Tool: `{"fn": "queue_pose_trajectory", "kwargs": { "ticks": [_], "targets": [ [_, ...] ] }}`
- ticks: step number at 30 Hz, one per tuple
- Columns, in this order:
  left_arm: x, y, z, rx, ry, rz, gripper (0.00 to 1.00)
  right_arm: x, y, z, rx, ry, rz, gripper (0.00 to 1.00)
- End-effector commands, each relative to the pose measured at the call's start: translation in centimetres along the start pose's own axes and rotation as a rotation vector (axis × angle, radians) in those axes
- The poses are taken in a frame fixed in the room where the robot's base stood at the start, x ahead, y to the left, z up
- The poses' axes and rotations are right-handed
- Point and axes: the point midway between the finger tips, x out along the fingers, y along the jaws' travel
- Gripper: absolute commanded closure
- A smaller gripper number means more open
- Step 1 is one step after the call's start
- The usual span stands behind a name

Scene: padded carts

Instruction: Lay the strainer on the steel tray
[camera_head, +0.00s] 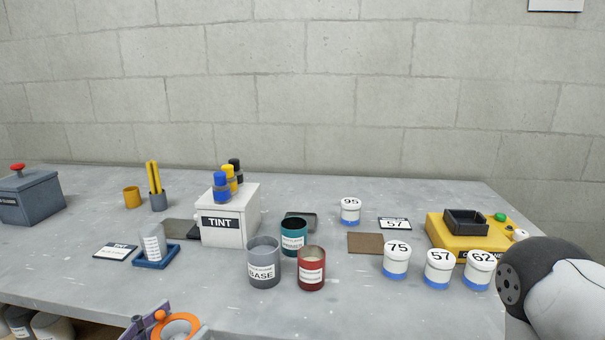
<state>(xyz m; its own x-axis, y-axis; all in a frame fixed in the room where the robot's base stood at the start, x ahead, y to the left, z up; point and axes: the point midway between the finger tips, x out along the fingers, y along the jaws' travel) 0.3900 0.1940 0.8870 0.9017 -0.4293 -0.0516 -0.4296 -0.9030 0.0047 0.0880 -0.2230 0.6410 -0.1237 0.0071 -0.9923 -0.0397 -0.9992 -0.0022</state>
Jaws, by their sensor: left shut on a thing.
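An orange ring (181,326), which looks like the rim of the strainer, shows at the bottom edge of the head view. My left gripper (158,329) is beside it, shut on it, in front of the table's front edge. The lower part of the gripper and of the ring is cut off by the frame. A small grey tray (307,217) with a raised rim, which looks like the steel tray, lies behind the teal can and is partly hidden by it. No strainer is on its visible part. My right gripper is out of view.
A grey can (264,266), a teal can (294,240) and a red can (311,270) stand before the tray. The white TINT box (229,218) is left of it. A brown mat (366,243) and several numbered tubs are on the right.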

Motion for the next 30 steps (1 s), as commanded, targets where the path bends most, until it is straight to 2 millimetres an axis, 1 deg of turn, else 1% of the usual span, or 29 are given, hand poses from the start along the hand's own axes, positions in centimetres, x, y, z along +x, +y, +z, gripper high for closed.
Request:
{"fn": "queue_pose_trajectory", "kwargs": {
  "ticks": [1, 3, 6, 20, 23, 25, 26, 28, 29, 30],
  "targets": [
    [-1.1, 1.3, 0.2, -0.001, -0.001, 0.023, 0.64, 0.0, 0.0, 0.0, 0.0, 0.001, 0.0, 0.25],
    [-2.0, 2.5, 0.2, 0.002, 0.001, 0.044, 0.64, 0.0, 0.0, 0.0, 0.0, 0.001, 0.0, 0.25],
    [-2.6, 3.4, 0.2, 0.007, 0.001, 0.062, 0.64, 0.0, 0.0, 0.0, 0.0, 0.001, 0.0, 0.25],
    [-2.5, 3.1, 0.2, 0.009, 0.003, 0.054, 0.64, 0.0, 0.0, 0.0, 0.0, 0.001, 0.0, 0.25],
    [-1.6, 2.0, 0.0, 0.01, 0.007, 0.034, 0.64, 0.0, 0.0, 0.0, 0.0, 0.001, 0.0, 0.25],
    [-0.1, 0.5, -0.3, 0.009, 0.008, 0.003, 0.64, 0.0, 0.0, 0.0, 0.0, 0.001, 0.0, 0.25],
    [0.7, -0.4, -0.6, 0.008, 0.01, -0.015, 0.64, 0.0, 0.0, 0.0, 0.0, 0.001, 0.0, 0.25],
    [2.6, -2.9, -1.5, 0.005, 0.012, -0.066, 0.64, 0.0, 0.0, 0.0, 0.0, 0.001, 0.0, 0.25],
    [3.5, -4.1, -2.1, 0.003, 0.013, -0.09, 0.64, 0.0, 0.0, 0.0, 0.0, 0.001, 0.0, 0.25],
    [4.6, -5.7, -3.0, 0.001, 0.013, -0.123, 0.64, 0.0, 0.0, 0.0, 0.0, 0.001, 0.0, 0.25]
  ]
}}
